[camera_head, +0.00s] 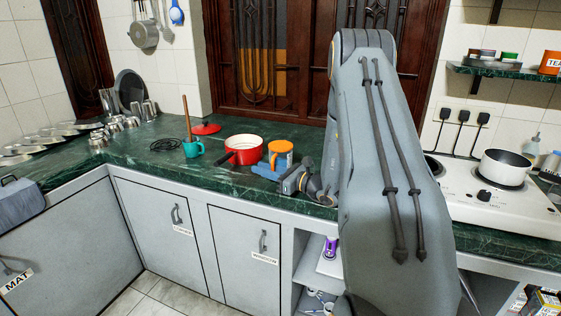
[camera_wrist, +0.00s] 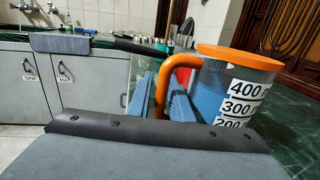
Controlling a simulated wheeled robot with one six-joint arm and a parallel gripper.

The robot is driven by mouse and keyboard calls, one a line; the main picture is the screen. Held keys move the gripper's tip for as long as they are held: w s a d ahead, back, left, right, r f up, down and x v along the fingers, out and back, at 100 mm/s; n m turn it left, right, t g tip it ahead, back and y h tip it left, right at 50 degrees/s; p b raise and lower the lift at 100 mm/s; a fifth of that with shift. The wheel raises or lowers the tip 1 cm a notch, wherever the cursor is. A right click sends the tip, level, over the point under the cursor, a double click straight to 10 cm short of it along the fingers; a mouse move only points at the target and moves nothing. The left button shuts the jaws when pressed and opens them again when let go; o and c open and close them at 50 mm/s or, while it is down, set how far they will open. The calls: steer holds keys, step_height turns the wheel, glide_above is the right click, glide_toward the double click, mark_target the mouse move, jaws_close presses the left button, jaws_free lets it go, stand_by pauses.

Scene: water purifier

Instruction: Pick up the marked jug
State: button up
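The marked jug (camera_wrist: 228,95) is a clear measuring jug with an orange rim, an orange handle (camera_wrist: 161,92) and black-on-white volume labels. In the head view, the jug (camera_head: 281,160) stands upright on the green counter. My gripper (camera_wrist: 163,88) is at the jug's handle side, with its blue fingers parted and the lower part of the handle between them. I cannot tell whether either finger touches the handle. In the head view, a blue finger (camera_head: 265,171) overlaps the lower front of the jug, and the jug's base is partly hidden.
A red pan (camera_head: 244,151) stands close behind and left of the jug. A teal mug (camera_head: 192,149) with a wooden stick, a black coil and a red lid (camera_head: 206,128) are further left. A stove with a white pot (camera_head: 505,166) is at right. The counter's front left is clear.

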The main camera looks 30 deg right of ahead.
jaws_close()
stand_by(1.3)
